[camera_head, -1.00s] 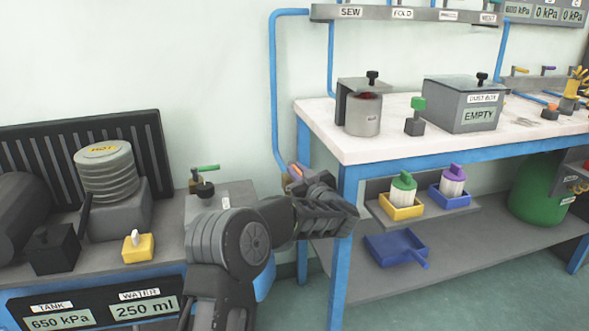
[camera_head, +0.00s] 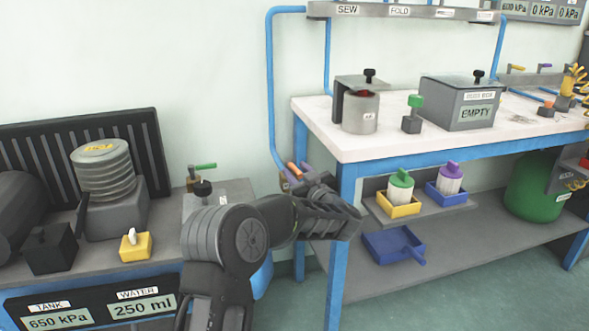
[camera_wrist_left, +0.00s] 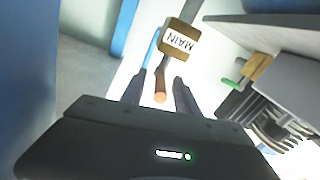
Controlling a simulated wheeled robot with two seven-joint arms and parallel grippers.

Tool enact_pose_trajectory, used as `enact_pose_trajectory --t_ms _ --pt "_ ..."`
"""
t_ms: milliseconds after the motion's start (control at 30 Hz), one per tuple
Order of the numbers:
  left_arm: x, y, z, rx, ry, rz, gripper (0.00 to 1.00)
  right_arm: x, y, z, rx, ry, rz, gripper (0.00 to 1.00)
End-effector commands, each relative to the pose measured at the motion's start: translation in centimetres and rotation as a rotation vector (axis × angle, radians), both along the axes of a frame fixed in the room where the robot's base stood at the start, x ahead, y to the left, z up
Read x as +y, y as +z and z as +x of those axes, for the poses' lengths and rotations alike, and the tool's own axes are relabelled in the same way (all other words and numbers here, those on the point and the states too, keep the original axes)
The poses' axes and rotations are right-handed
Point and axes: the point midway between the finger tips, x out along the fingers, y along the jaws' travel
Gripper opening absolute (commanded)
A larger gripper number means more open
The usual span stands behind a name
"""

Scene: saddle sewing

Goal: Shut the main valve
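The main valve shows in the left wrist view as a tan block with a white "MAIN" label (camera_wrist_left: 180,40) and an orange handle (camera_wrist_left: 160,88). In the head view its orange handle (camera_head: 296,171) is by the blue pipe, left of the workbench leg; my gripper partly hides the valve body. My left gripper (camera_wrist_left: 160,92) is open, with one finger on each side of the handle and a visible gap to both. In the head view my left gripper (camera_head: 303,181) reaches up to the valve from below right. My right gripper is in neither view.
The white-topped workbench (camera_head: 350,148) stands just right of the valve. A green-handled valve (camera_head: 203,167) sits on the machine at left. The blue pipe (camera_head: 270,90) runs up the wall. A lower shelf (camera_head: 470,240) holds bins and a blue dustpan (camera_head: 393,246).

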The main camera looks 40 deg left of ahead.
Motion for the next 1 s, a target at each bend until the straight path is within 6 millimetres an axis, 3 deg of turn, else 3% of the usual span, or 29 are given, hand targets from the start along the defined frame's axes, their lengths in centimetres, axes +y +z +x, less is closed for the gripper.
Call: enact_pose_trajectory --t_ms 300,667,767,867,1000 --pt "-4.4 0.2 -2.6 0.000 -0.002 0.000 0.37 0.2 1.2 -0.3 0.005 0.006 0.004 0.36" --pt "-5.1 0.0 -3.1 -0.001 0.000 0.000 0.37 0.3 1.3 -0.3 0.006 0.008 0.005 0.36" --pt "-5.1 0.2 -3.1 -0.003 0.000 0.001 0.30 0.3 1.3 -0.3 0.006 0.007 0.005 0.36" --pt "-4.9 1.5 -3.2 -0.010 0.001 0.002 0.22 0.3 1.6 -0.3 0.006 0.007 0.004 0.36" --pt "-4.7 6.0 -3.7 -0.034 -0.001 0.007 0.11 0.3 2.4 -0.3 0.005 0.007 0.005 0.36"
